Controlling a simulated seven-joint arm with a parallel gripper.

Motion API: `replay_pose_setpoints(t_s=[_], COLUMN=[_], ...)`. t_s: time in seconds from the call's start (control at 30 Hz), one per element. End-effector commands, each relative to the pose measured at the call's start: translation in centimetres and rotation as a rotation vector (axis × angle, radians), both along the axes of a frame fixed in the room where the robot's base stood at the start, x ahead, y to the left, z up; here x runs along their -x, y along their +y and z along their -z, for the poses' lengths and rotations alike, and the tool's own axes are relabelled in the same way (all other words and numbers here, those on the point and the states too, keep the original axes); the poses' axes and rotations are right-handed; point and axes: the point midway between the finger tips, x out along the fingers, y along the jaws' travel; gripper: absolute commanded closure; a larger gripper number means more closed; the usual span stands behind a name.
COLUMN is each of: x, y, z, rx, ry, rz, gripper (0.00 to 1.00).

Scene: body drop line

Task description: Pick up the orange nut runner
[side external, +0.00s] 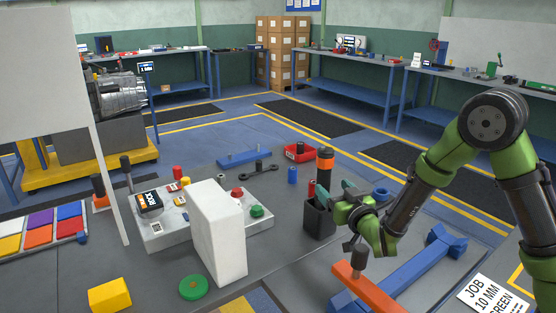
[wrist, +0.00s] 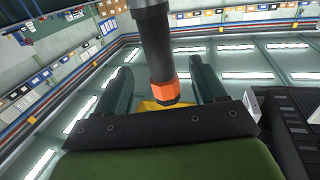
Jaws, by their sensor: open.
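The orange nut runner (side external: 325,163), a dark upright cylinder with orange bands, stands in a black holder (side external: 319,219). Its lower part is hidden in the holder. In the wrist view a dark tool with an orange collar (wrist: 163,92), seemingly the nut runner, lies between my fingers with gaps on both sides. My gripper (side external: 343,198) is level with the holder's top, just right of the nut runner. In the wrist view my gripper (wrist: 163,78) is open, a finger on either side of the tool.
A red cylinder (side external: 311,189) stands beside the nut runner. A white block (side external: 218,232) stands to the left, by a grey fixture (side external: 160,234). An orange bar (side external: 367,288) and blue beam (side external: 412,266) lie below my arm. Another orange-and-black tool (side external: 99,190) stands far left.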

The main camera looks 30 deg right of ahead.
Motion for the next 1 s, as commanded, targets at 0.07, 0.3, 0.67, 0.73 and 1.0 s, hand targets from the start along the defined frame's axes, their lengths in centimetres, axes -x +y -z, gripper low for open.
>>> replay_pose_setpoints(t_s=[0.07, 0.3, 0.67, 0.73, 1.0], x=[-1.4, -3.4, -7.8, -8.1, -8.2], y=[-0.5, -1.0, -2.2, -2.3, -2.3], z=[0.0, 0.0, -0.3, -0.4, -0.4], rx=[0.000, 0.001, 0.000, 0.001, 0.001], ry=[0.000, 0.000, 0.001, 0.000, 0.000], rz=[0.003, 0.000, 0.001, 0.001, 0.001], gripper=[0.30, 0.30, 0.30, 0.30, 0.36])
